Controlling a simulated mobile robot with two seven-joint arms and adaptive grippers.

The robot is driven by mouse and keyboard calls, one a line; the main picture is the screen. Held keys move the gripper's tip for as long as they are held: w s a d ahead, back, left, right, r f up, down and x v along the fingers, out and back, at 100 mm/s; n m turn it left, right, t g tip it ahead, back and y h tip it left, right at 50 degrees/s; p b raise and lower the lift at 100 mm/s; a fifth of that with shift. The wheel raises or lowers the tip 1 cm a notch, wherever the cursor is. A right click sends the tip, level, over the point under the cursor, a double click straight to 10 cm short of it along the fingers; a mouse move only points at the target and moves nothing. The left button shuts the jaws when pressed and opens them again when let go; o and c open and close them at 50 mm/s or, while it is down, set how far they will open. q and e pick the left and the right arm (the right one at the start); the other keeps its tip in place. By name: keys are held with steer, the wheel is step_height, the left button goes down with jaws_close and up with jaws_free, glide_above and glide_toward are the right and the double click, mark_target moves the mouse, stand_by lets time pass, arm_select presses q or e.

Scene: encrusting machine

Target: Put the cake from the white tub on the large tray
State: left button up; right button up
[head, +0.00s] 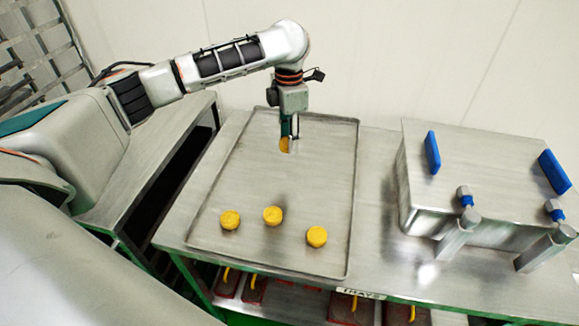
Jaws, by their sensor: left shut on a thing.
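The large tray (212,232) is a flat metal sheet with a low rim on the metal table. Three yellow cakes lie apart near its front: a left cake (230,220), a middle cake (272,215) and a right cake (317,236). My left gripper (287,144) points down over the back part of the tray and is shut on another yellow cake (284,145). The fingers partly hide this cake, and I cannot tell whether it touches the tray. My right gripper is not in view. No white tub shows.
A steel machine box (480,165) with blue handles (432,153) and metal legs stands right of the tray. Another metal table (150,150) is at left. Red trays (345,308) sit on a shelf below. The middle of the large tray is clear.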

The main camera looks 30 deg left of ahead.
arm_select(q)
glide_above(289, 173)
step_height(289, 173, down, 5)
steer(key=shift+f+b, duration=0.1)
steer(key=shift+b, duration=0.25)
steer(key=shift+f, duration=0.75)
step_height(289, 173, down, 3)
steer(key=shift+w+f+b, duration=0.1)
steer(key=shift+f+b, duration=0.1)
steer(key=shift+b, duration=0.3)
steer(key=shift+r, duration=0.1)
steer(key=o, duration=1.1)
